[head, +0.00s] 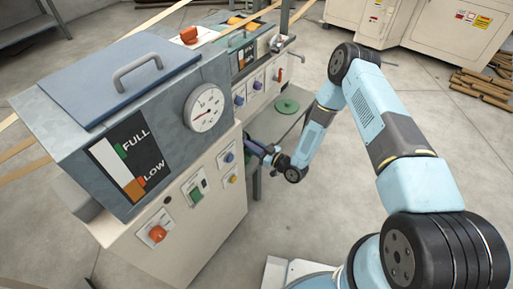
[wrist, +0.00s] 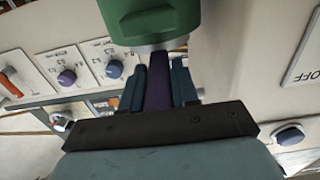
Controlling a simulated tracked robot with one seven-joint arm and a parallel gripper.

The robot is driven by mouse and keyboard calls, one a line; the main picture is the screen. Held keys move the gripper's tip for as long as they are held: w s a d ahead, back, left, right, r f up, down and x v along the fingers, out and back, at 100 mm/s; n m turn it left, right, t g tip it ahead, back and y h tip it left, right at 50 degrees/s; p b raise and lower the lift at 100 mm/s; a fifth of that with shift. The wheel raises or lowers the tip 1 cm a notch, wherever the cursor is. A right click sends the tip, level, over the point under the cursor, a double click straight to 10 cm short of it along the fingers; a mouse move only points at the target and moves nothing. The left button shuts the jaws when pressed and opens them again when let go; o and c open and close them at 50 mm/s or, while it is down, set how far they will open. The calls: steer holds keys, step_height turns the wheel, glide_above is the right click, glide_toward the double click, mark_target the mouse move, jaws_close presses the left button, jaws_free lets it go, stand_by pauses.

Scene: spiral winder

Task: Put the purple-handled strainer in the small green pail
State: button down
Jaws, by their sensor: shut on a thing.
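My gripper (wrist: 157,92) is shut on the purple handle (wrist: 158,78) of the strainer, which stands between its two blue-grey fingers. The strainer's head is not visible; the far end of the handle meets the edge of a green body. This green body (wrist: 150,18), which looks like the small pail, fills the top middle of the wrist view, with a pale rim or base facing me. I cannot tell whether the handle goes into it or passes behind it. In the head view my gripper (head: 262,150) is low beside the machine's panel, small and partly hidden.
A grey and cream machine (head: 170,225) with gauge, knobs and buttons stands at left, close to my gripper. A flat green round thing (head: 287,106) lies on a grey shelf behind the gripper. Concrete floor is open beyond my arm; cream cabinets (head: 440,25) stand at the back.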

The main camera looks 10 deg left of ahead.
steer(key=shift+f, duration=0.65)
steer(key=c, duration=0.8)
jaws_free()
steer(key=shift+c, duration=0.2)
